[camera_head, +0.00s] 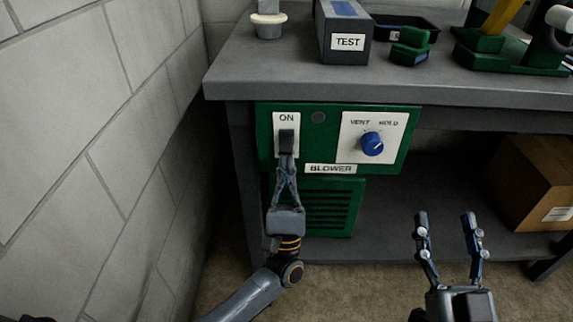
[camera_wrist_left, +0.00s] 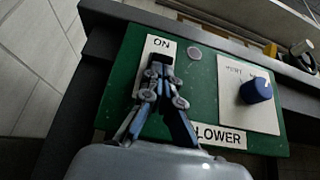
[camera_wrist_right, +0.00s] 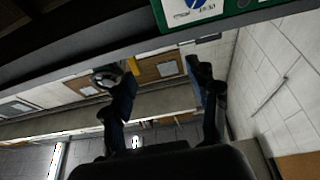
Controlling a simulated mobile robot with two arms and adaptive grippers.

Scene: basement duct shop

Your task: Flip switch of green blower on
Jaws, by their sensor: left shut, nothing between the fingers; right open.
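The green blower (camera_head: 335,200) hangs under the workbench and carries a "BLOWER" label. Its switch (camera_head: 286,136) is a dark rocker on a white plate marked "ON"; the left wrist view also shows the switch (camera_wrist_left: 160,70). My left gripper (camera_head: 286,160) is shut and empty, with its fingertips at the lower part of the switch. The fingers hide part of the switch, so I cannot tell its position or whether they touch it. A round indicator (camera_head: 318,117) beside the plate looks dark grey. My right gripper (camera_head: 446,218) is open and empty, to the right, below the bench top.
A blue knob (camera_head: 372,144) on a white "VENT / HOLD" plate sits right of the switch. The workbench top (camera_head: 270,75) overhangs the blower. A cardboard box (camera_head: 540,180) stands on the lower shelf at right. A block wall (camera_head: 100,150) is close on the left.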

